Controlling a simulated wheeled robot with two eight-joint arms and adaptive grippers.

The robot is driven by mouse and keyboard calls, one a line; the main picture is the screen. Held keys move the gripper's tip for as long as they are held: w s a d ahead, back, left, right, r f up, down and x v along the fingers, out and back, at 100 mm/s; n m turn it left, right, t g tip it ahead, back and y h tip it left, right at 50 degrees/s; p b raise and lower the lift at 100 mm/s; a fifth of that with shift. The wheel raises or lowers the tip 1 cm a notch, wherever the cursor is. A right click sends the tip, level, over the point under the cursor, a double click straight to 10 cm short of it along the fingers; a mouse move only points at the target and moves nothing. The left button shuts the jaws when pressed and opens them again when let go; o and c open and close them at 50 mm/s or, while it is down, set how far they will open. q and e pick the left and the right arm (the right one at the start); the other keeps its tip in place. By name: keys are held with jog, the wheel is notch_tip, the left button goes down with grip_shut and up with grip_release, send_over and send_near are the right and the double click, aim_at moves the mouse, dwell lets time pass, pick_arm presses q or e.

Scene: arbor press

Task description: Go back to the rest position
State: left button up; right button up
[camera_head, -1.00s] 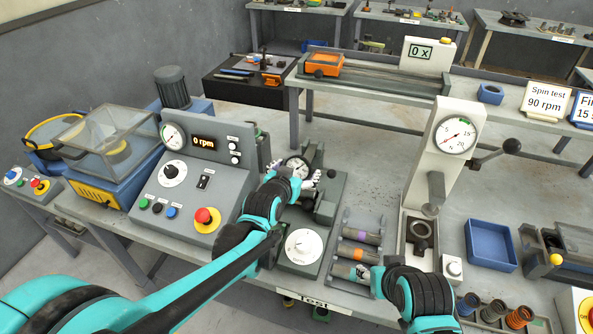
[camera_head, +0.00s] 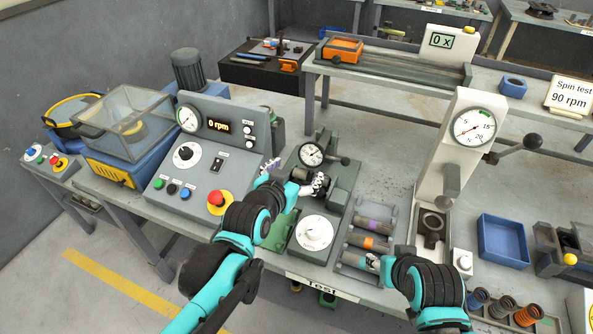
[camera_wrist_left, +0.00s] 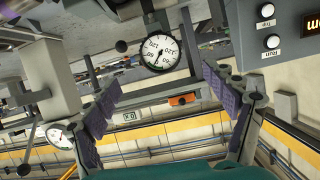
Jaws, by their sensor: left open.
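My left gripper (camera_head: 294,174) is open, its pale fingers spread in front of the grey fixture with a dial gauge (camera_head: 311,155). In the left wrist view my left gripper's (camera_wrist_left: 165,100) two padded fingers stand wide apart with nothing between them up close. The dial gauge (camera_wrist_left: 159,51) appears upside down beyond the fingers. My right arm reaches in at the lower right, beside the tray of banded cylinders (camera_head: 366,243). My right gripper (camera_head: 373,261) is mostly hidden by its own arm, so its jaws cannot be made out.
A control console (camera_head: 204,153) with a red stop button stands left of the fixture. A white arbor press (camera_head: 461,150) with a dial and lever stands to the right, next to a blue bin (camera_head: 502,241). Several springs (camera_head: 503,306) stand at the front right.

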dwell(0.4)
pick_arm(q)
jog(key=s+a+f+n+g+y, duration=0.2)
jog(key=s+a+f+g, duration=0.1)
jog(key=s+a+f, duration=0.2)
jog(key=s+a+f+n+g+y, duration=0.2)
jog(key=s+a+f+g, duration=0.1)
jog(key=s+a, duration=0.6)
jog(key=s+f, duration=0.1)
jog(key=s, duration=0.2)
jog(key=shift+a+f, duration=0.15)
jog(key=shift+f, duration=0.2)
jog(key=shift+s, duration=0.1)
dwell(0.6)
